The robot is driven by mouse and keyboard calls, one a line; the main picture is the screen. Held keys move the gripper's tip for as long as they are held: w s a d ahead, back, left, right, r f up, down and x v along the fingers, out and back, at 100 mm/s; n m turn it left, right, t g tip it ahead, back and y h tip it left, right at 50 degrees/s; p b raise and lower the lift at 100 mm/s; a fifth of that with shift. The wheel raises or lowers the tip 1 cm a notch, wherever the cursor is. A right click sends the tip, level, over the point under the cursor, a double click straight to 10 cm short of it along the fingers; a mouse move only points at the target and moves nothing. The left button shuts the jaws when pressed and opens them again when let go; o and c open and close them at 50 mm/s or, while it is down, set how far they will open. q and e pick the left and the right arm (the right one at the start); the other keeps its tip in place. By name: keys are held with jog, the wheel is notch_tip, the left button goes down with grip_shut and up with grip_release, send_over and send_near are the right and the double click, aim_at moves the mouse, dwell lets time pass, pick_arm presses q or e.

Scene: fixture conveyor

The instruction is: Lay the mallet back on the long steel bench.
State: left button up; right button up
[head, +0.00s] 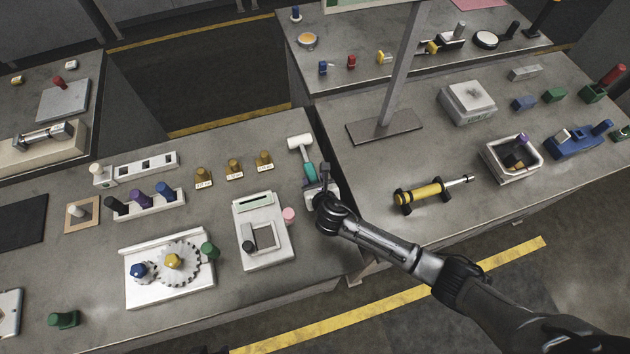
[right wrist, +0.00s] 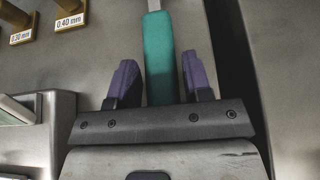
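The mallet (head: 300,142) has a pale head and a teal handle, and lies on the steel bench (head: 200,225) close to its right edge, head pointing away from me. My right gripper (head: 317,188) is over the near end of the handle. In the right wrist view, the teal handle (right wrist: 160,55) runs between the two purple-padded fingers of my right gripper (right wrist: 160,72). The fingers stand apart, with a visible gap on each side of the handle. The end of the handle is hidden behind the gripper body. My left gripper is not in view.
Left of the mallet stand several brass labelled pegs (head: 235,168) and a pale device with a screen (head: 260,230). A pink knob (head: 289,215) is close to my right gripper. A second bench (head: 350,185) with a post base (head: 384,127) and a yellow cylinder tool (head: 425,193) lies right.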

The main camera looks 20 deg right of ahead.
jog(key=o, duration=0.3)
